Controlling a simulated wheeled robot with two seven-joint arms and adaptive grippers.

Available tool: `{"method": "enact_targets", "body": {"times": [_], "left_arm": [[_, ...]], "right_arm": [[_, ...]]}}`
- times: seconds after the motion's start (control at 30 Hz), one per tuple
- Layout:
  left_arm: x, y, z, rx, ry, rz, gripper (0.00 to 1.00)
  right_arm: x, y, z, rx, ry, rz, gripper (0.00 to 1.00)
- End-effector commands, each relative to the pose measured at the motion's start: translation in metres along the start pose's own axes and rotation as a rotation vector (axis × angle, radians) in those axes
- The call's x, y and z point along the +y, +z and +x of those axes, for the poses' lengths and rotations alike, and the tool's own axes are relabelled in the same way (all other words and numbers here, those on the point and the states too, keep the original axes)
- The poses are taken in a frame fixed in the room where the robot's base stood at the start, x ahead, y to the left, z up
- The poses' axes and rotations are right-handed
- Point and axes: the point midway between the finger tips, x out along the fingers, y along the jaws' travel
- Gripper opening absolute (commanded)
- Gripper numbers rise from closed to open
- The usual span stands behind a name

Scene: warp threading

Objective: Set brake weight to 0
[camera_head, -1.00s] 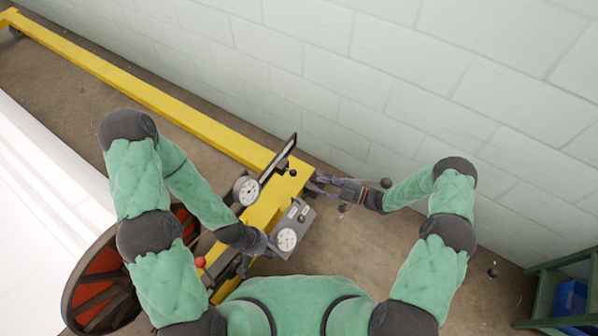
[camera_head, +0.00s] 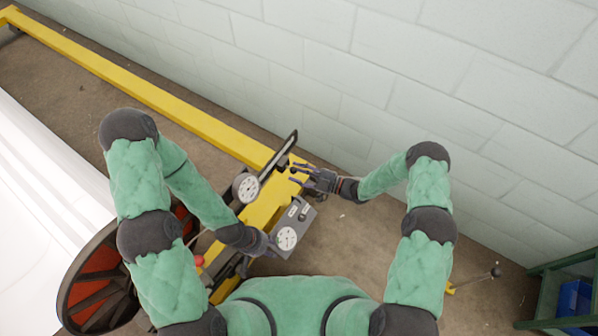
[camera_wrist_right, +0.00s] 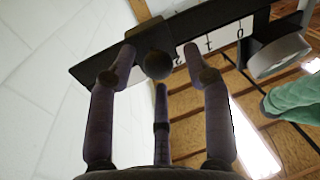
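A black bar (camera_head: 288,147) stands over the end of the yellow beam. In the right wrist view the bar (camera_wrist_right: 95,65) carries a white scale (camera_wrist_right: 210,42) with 0, 1 and 2. A dark block with a round knob (camera_wrist_right: 157,66), seemingly the brake weight, sits on the bar beside the scale, nearer the 2 than the 0. My right gripper (camera_head: 297,172) is open at the bar; its fingers (camera_wrist_right: 158,78) are spread around the knob, with no clear grip. My left gripper (camera_head: 265,243) is beside a grey gauge box (camera_head: 293,221); its fingers are mostly hidden.
A round dial (camera_head: 246,188) sits left of the yellow beam (camera_head: 150,97). A red and black wheel (camera_head: 105,275) and a white sheet roll are at left. A pale block wall runs close behind the bar. A green shelf (camera_head: 545,295) with a blue bin stands at lower right.

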Motion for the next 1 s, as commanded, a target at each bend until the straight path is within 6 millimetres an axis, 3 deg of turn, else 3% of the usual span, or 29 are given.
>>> {"method": "enact_targets", "body": {"times": [0.03,0.13,0.17,0.33,0.43,0.8,1.0], "left_arm": [[0.000,0.000,0.000,0.000,0.000,0.000,0.40],[0.000,0.000,0.000,0.000,0.000,0.000,0.40],[0.000,0.000,0.000,0.000,0.000,0.000,0.40],[0.000,0.000,0.000,0.000,0.000,0.000,0.40],[0.001,0.000,-0.003,0.000,0.000,0.000,0.40],[0.006,0.001,-0.017,0.000,0.000,0.000,0.40],[0.007,0.001,-0.019,0.000,0.000,0.000,0.40]], "right_arm": [[0.000,0.000,0.000,0.000,0.000,0.000,0.32],[0.000,0.000,0.000,0.001,0.000,0.000,0.04],[0.000,0.000,0.000,0.001,0.000,0.000,0.00],[-0.001,-0.001,0.000,0.002,-0.001,0.001,0.00],[-0.012,-0.004,0.003,0.003,-0.002,0.004,0.00],[-0.102,-0.023,0.021,0.008,-0.004,0.004,0.00],[-0.121,-0.027,0.025,0.006,0.000,-0.003,0.00]]}}
